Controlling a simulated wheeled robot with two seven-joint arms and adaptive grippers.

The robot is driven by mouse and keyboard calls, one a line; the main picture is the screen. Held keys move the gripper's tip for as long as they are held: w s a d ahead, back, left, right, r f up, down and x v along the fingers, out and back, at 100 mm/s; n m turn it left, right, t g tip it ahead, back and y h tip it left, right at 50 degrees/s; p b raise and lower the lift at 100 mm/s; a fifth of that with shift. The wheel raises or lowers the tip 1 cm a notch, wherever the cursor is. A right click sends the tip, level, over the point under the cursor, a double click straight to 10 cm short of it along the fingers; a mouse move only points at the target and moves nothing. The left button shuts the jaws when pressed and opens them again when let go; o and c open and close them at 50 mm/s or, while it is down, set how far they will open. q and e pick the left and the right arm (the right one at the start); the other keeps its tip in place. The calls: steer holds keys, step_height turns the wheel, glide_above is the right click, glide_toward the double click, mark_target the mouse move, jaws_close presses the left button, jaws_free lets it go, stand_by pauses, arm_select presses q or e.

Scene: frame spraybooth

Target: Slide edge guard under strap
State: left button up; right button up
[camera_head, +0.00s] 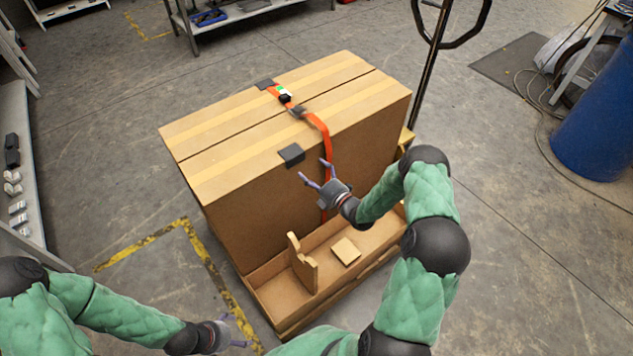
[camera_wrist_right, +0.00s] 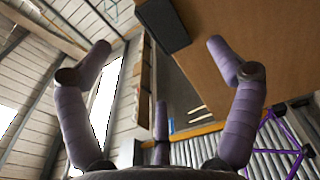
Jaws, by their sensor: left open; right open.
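A large cardboard box (camera_head: 240,160) has an orange strap (camera_head: 320,128) running over its top and down its near face. A dark edge guard (camera_head: 291,154) sits on the near top edge, left of the strap and apart from it. A dark flat guard also shows in the right wrist view (camera_wrist_right: 163,25) against the cardboard. Another dark guard (camera_head: 265,84) is at the far top edge by the strap. My right gripper (camera_head: 314,171) is open and empty, just below and right of the near guard, in front of the strap. My left gripper (camera_head: 238,331) is open and empty, low at the front.
The box stands in a low wooden tray (camera_head: 262,292) with an upright wooden piece (camera_head: 301,263) and a small block (camera_head: 346,251). A dark buckle (camera_head: 297,112) is on the strap. A blue barrel (camera_head: 600,120) stands right; shelving is at left. The floor left of the box is clear.

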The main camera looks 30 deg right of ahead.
mark_target(317, 145)
steer(key=b+x, duration=0.1)
steer(key=x, duration=0.6)
steer(key=shift+w+a, duration=0.1)
steer(key=shift+w, duration=0.15)
steer(key=c, duration=1.2)
steer(key=shift+o, duration=1)
steer(key=shift+b, duration=0.3)
steer(key=shift+w+d+b, duration=0.2)
steer(key=shift+d+b, duration=0.8)
steer(key=shift+d, duration=0.65)
steer(key=shift+w+d+b, duration=0.2)
steer(key=shift+d+b, duration=0.75)
steer(key=shift+d, duration=0.7)
steer(key=shift+w+d+b, duration=0.25)
steer(key=shift+d+b, duration=0.75)
steer(key=shift+d, duration=0.65)
